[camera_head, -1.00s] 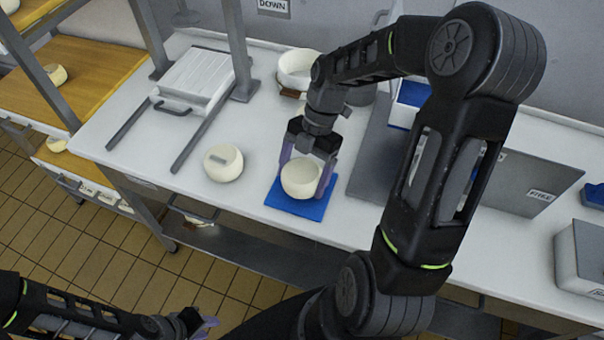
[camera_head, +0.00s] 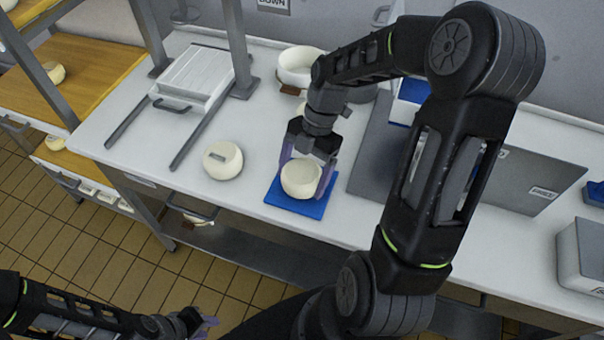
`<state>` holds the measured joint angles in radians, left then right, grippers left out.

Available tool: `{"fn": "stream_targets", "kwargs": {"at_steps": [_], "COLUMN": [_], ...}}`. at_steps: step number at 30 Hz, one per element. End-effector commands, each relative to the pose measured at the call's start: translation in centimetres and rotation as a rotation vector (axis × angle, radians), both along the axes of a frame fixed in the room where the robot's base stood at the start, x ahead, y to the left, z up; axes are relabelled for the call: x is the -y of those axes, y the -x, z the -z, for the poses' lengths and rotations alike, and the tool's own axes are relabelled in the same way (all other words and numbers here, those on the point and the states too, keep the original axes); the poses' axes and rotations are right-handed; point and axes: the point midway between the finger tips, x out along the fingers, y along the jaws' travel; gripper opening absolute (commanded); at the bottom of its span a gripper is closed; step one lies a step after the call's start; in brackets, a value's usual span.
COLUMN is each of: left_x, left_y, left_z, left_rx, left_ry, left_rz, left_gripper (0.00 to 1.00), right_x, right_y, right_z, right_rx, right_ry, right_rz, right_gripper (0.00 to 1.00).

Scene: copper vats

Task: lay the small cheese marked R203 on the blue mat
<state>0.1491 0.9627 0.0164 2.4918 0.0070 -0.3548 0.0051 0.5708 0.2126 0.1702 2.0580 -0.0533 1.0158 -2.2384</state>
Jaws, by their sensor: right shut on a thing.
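A small pale cheese (camera_head: 300,180) is between the fingers of my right gripper (camera_head: 308,176), which is shut on it. The cheese is over the blue mat (camera_head: 290,203) and looks to be resting on it or just above it; I cannot tell which. No mark can be read on this cheese. Another pale cheese (camera_head: 223,160) stands on the white table to the left of the mat, with a small label on top too small to read. My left gripper (camera_head: 207,322) is low at the bottom edge, away from the table, and its jaws are unclear.
A white bowl-like vessel (camera_head: 296,68) stands behind my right gripper. A white slatted tray (camera_head: 194,75) with rails is at the back left. Wooden shelves (camera_head: 85,72) with cheeses are at far left. A grey box (camera_head: 530,180) stands to the right.

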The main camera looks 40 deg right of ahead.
Motion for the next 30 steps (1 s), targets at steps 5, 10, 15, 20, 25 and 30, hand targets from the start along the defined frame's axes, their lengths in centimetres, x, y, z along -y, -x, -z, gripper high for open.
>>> {"fn": "stream_targets", "kwargs": {"at_steps": [5,10,15,20,25,30], "left_x": [0.00,0.00,0.00,0.00,0.00,0.00], "left_y": [0.00,-0.01,-0.01,-0.01,-0.01,0.00], "left_z": [0.26,0.28,0.28,0.28,0.30,-0.05], "left_rx": [0.000,0.000,0.000,0.000,0.000,0.000], "left_ry": [0.000,0.000,0.000,0.000,0.000,0.000], "left_rz": [0.000,0.000,0.000,0.000,0.000,0.000], "left_gripper": [0.32,0.32,0.32,0.32,0.32,0.32], "right_x": [-0.02,-0.02,-0.01,-0.01,0.00,0.01], "right_y": [-0.02,-0.02,-0.03,-0.02,0.01,0.00], "right_z": [0.27,0.31,0.32,0.33,0.38,-0.06], "right_rx": [0.000,0.001,0.000,0.000,0.000,0.000], "right_ry": [0.000,0.000,0.000,0.000,0.000,0.000], "right_rz": [0.000,0.000,0.000,0.000,0.000,0.000], "right_gripper": [0.21,0.21,0.87,1.00,1.00,1.00]}}
